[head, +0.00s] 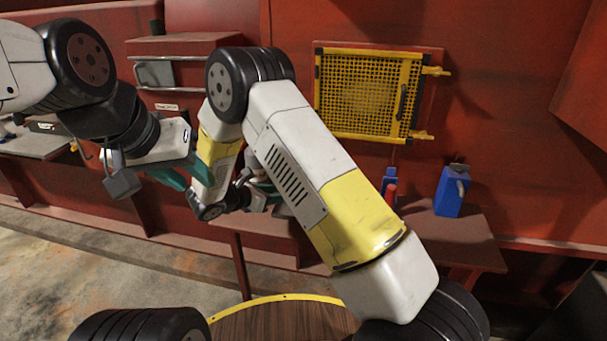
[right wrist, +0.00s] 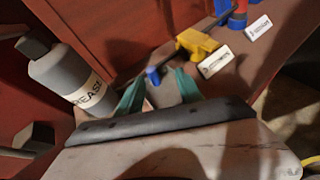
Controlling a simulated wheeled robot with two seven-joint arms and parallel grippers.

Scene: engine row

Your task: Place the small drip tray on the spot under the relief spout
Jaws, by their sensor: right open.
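I cannot pick out the small drip tray or the relief spout for certain. In the right wrist view, a small grey flat piece (right wrist: 166,92) lies beyond and between the fingers of my right gripper (right wrist: 158,92), with a small blue piece (right wrist: 153,75) at its far edge. I cannot tell what they are. The right gripper is open, its teal fingers apart. In the head view it is mostly hidden behind my right forearm. My left gripper (head: 186,174) is open and empty, raised in front of the bench, with its teal fingers apart.
A grey grease bottle (right wrist: 70,77) stands left of the right gripper. A labelled yellow part (right wrist: 197,45) and a blue and red part (right wrist: 238,15) are beyond it. A blue jug (head: 452,192) stands on the right ledge, below a yellow mesh guard (head: 358,95).

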